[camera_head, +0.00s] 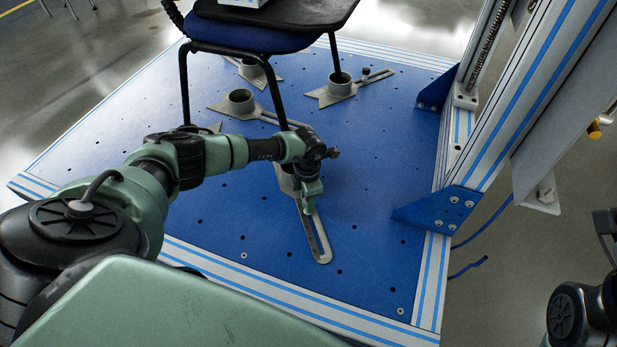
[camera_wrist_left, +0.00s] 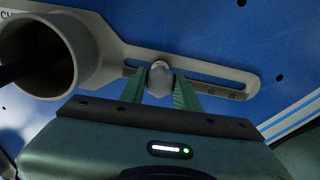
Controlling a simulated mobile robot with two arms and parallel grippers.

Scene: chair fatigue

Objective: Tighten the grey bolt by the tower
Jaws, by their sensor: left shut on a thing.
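The grey bolt (camera_wrist_left: 160,80) sits in the slot of a grey slotted clamp plate (camera_wrist_left: 215,72), close to the plate's round cup (camera_wrist_left: 62,52). My left gripper (camera_wrist_left: 160,92) has its green fingers on both sides of the bolt head and is shut on it. In the head view my left gripper (camera_head: 309,203) points down at the slotted plate (camera_head: 318,240) on the blue platform, and it hides the bolt there. The tower (camera_head: 535,95) rises at the right edge of the platform. My right gripper is not in view.
The chair's blue seat (camera_head: 250,38) and black legs (camera_head: 184,85) stand behind my left arm. More cup plates (camera_head: 240,100) (camera_head: 340,85) are on the blue platform (camera_head: 370,220). A blue bracket (camera_head: 435,212) braces the tower. The platform's front right is clear.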

